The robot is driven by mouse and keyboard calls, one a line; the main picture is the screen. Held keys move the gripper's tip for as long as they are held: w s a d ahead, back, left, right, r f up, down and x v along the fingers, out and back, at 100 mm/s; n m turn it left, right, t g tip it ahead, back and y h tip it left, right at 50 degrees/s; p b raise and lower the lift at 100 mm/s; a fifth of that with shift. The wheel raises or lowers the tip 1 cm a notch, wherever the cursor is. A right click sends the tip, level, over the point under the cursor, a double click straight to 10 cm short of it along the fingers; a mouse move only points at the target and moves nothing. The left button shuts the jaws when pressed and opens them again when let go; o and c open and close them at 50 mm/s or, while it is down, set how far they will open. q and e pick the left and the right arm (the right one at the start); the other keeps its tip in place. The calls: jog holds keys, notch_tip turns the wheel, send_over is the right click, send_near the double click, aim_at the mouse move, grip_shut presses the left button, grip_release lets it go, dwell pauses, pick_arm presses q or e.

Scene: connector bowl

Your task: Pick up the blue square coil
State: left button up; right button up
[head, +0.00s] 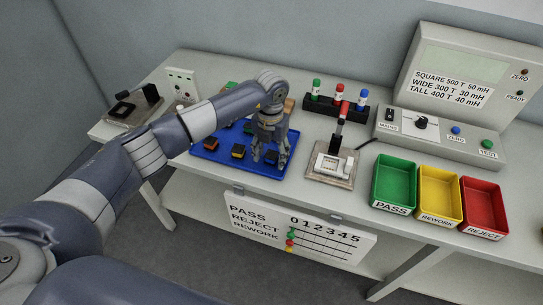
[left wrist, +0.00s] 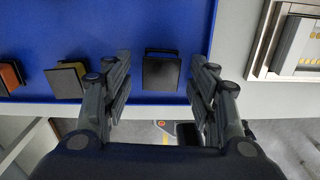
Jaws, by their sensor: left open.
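Several small dark coils with coloured parts lie in the blue tray (head: 213,155). My left gripper (head: 269,159) points down over the tray's right front part with its fingers spread. One dark coil (head: 271,155) is at its fingers. In the left wrist view a black square-faced coil (left wrist: 161,73) lies between the open fingers (left wrist: 161,62), apart from both. Its winding colour is not clear there, so I cannot tell whether it is the blue square coil. A yellowish coil (left wrist: 66,80) and an orange one (left wrist: 9,76) lie to its left. My right gripper is out of view.
A test fixture (head: 331,166) with a red-tipped lever stands right of the tray. A black rack (head: 335,105) is behind. Green (head: 393,182), yellow (head: 439,194) and red (head: 484,206) bins stand at right. The table's front edge is close to the tray.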

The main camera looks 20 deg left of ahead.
pick_arm(q)
jog(key=c, duration=1.1)
jog(key=shift+r, duration=0.1)
jog(key=shift+c, duration=0.2)
